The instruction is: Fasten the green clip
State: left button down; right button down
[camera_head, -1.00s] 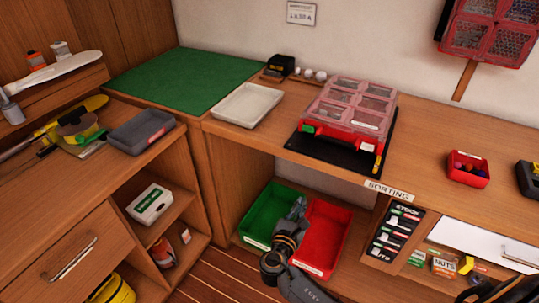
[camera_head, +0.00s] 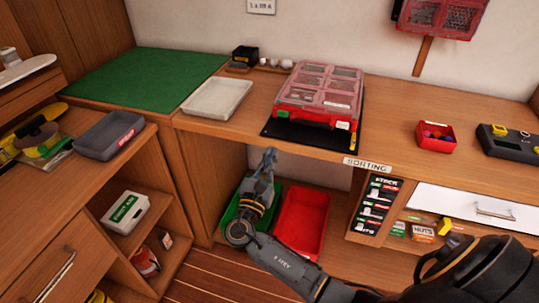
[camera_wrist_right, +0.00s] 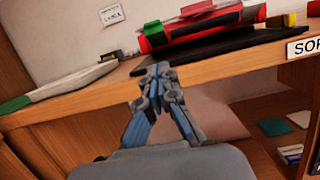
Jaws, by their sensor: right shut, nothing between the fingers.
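A red organizer case (camera_head: 318,95) with a clear compartment lid stands on a black mat (camera_head: 300,133) on the bench. A small green piece (camera_head: 282,113), apparently the green clip, is at the case's front left; in the wrist view a green piece (camera_wrist_right: 153,26) sticks up at the case's left end. Whether it is fastened is not clear. My right gripper (camera_head: 270,154) is shut and empty, pointing up in front of the bench edge, below and left of the case. In the wrist view its fingertips (camera_wrist_right: 157,70) meet just below the mat. My left gripper is out of view.
The bench's front edge (camera_wrist_right: 88,98) lies close to my right gripper. A pale tray (camera_head: 218,98) is left of the case. A green bin (camera_head: 230,212) and a red bin (camera_head: 300,222) stand below the bench. A small red box (camera_head: 436,137) is to the right.

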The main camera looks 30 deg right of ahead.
aim_at(277, 139)
jog(key=x, duration=0.6)
jog(key=shift+r+p, duration=0.15)
jog(key=shift+p, duration=0.2)
jog(key=shift+w+d+r+p, duration=0.25)
jog(key=shift+w+d+r, duration=0.05)
jog(key=shift+r, duration=0.25)
jog(key=shift+w+d+r+p, duration=0.25)
jog(key=shift+d+r, duration=0.1)
jog(key=shift+r, duration=0.25)
jog(key=shift+w+d+r+p, duration=0.2)
jog(key=shift+w+d+r, duration=0.1)
jog(key=shift+r, duration=0.25)
